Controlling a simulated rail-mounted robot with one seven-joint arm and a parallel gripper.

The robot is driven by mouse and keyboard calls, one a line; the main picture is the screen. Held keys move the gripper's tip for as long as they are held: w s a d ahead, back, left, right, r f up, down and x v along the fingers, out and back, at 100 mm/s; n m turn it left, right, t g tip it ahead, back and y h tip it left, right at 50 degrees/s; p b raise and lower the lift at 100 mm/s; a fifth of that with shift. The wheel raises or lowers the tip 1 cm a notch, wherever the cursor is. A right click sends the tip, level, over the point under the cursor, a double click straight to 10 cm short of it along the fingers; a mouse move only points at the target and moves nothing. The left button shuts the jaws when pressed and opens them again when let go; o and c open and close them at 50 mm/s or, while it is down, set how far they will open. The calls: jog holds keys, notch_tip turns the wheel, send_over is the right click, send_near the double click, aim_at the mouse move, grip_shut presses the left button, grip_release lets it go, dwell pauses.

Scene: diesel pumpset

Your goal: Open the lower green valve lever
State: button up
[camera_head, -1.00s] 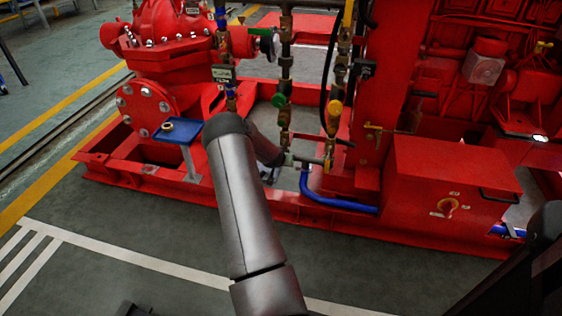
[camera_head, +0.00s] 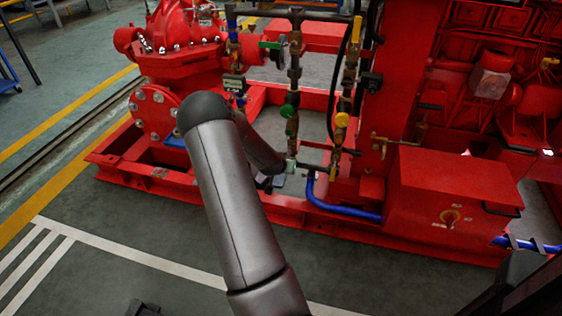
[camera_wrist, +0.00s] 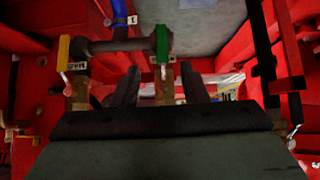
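In the wrist view the green valve lever (camera_wrist: 161,46) stands upright on a horizontal pipe, just beyond my fingertips. My gripper (camera_wrist: 161,72) is open, with one dark finger on each side below the lever. No contact with the lever can be made out. A yellow lever (camera_wrist: 64,52) stands at the other end of the pipe, left of my gripper. In the head view a small green part (camera_head: 291,165) low on the pipework seems to be the same lever.
Vertical pipes with a round green fitting (camera_head: 288,111) and a round yellow fitting (camera_head: 341,120) rise above the low pipe. An upper green handle (camera_head: 270,44) is higher up. A blue hose (camera_head: 340,209) and red box (camera_head: 450,190) lie to the right.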

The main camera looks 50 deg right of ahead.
jog(key=v, duration=0.4)
jog(key=shift+s+a+r+p, duration=0.1)
jog(key=shift+a+r+p, duration=0.15)
jog(key=shift+p, duration=0.15)
jog(key=a+r+n+y, duration=0.2)
jog(key=a+r, duration=0.1)
jog(key=a, duration=0.6)
jog(key=a+r+n+y, duration=0.2)
jog(key=a+r, duration=0.1)
jog(key=a, duration=0.6)
jog(key=a+r+n+y, duration=0.15)
jog(key=a+r, duration=0.25)
jog(key=a, duration=0.6)
jog(key=s+a+r+n+g+y, duration=0.1)
jog(key=s+a+r+n+g, duration=0.1)
jog(key=s+a, duration=0.6)
jog(key=s+a+r+n+g+y, duration=0.2)
jog(key=s+a+r+n, duration=0.3)
jog(key=s+a, duration=0.3)
jog(key=shift+s+a+r+n, duration=0.2)
jog(key=shift+a+n, duration=0.35)
jog(key=shift+a, duration=0.45)
jog(key=shift+w+r, duration=0.1)
jog(key=shift+w, duration=0.1)
